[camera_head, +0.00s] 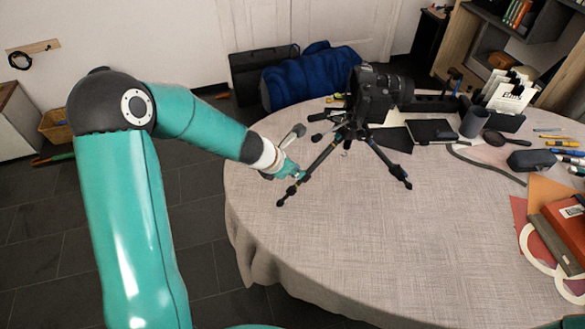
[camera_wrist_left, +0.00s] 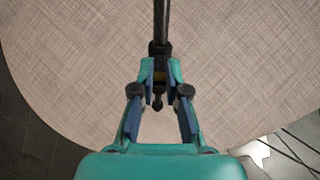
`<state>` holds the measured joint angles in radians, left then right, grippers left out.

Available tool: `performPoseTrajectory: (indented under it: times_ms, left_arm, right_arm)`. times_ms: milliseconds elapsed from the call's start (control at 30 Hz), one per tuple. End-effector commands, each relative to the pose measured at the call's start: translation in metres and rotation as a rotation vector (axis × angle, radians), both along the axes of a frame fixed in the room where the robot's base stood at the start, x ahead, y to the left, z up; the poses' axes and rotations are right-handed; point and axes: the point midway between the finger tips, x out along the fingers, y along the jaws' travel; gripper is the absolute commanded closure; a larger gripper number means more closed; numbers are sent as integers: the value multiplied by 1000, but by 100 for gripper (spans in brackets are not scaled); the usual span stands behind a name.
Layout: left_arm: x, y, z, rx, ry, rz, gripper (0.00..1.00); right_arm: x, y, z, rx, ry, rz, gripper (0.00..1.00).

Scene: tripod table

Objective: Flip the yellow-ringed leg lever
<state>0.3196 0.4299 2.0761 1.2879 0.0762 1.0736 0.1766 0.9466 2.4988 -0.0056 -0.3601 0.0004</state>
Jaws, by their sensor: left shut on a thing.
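A black tripod (camera_head: 322,158) stands on the round cloth-covered table (camera_head: 400,250) with its legs spread. A dark camera (camera_head: 376,97) sits on top of it. My left gripper (camera_head: 299,174) reaches in from the left and is at the lower part of the front-left leg. In the left wrist view, my left gripper (camera_wrist_left: 160,72) is shut on the dark leg lever (camera_wrist_left: 159,50), with a small yellowish band between the fingertips. The leg (camera_wrist_left: 161,20) runs straight up from there. The fingers hide part of the lever, so its exact position cannot be told. My right gripper is out of view.
A tablet (camera_head: 432,131), a dark cup (camera_head: 475,121) and a desk organizer (camera_head: 503,105) stand behind and right of the tripod. Pens, a dark case (camera_head: 531,160) and books (camera_head: 565,228) lie at the right. The front of the table is clear.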

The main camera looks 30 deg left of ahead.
Motion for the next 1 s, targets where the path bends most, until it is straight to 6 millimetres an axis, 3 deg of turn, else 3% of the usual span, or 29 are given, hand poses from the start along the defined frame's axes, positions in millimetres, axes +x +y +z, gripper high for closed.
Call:
performPoseTrajectory:
  times_ms: [967,1000]
  left_arm:
    - [6,-3,5,-1,-3,-2,98]
    - [6,-3,5,-1,-3,-2,80]
  right_arm:
    - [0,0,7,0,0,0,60]
    - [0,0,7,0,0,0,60]
